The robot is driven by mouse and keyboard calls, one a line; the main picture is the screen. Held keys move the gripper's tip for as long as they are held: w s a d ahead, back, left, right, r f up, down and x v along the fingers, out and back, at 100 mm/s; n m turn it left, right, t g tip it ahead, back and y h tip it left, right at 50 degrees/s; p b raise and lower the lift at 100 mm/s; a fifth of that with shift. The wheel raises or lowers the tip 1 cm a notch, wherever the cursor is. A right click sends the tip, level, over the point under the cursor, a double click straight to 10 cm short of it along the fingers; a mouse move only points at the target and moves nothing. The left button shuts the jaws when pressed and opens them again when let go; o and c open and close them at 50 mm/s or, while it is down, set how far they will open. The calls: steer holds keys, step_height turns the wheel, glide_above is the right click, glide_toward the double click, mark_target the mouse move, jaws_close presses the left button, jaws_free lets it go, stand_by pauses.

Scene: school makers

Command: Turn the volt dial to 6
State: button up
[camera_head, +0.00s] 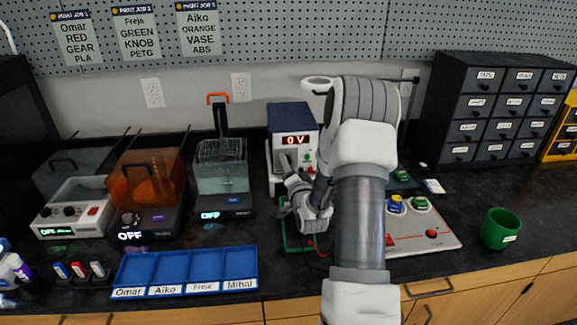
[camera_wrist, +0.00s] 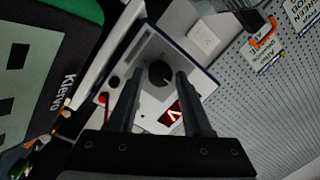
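The blue and white power supply (camera_head: 289,118) stands at the back of the counter, and its red display (camera_head: 296,140) reads "0 V". The display also shows in the wrist view (camera_wrist: 174,115), partly covered by a finger. The round black volt dial (camera_wrist: 158,73) is on the power supply's front panel. My gripper (camera_wrist: 159,80) is open, with one finger on each side of the dial in the picture and a gap on both sides. I cannot tell how far the fingertips are from the panel. In the head view my gripper (camera_head: 284,160) hides the dial.
A green-edged board with red leads (camera_head: 290,243) lies below my arm. A control panel with buttons (camera_head: 450,244) and a green cup (camera_head: 500,228) are to the right. A clear-tank machine (camera_head: 222,172) and a blue sorting tray (camera_head: 190,268) are to the left.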

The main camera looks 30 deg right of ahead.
jaws_close()
steer(key=shift+f+b, duration=0.1)
steer(key=shift+b, duration=0.2)
steer(key=shift+w+a+m+h+b, duration=0.1)
steer(key=shift+m+h+b, duration=0.85)
steer(key=shift+m, duration=3.35)
steer(key=shift+s+m+h+b, duration=0.2)
steer(key=shift+m+b, duration=1.4)
steer(key=shift+m, duration=2.7)
steer(key=shift+w+a+m+h+b, duration=0.15)
steer(key=shift+m+h+b, duration=0.8)
steer(key=shift+m, duration=3.35)
steer(key=shift+b, duration=0.3)
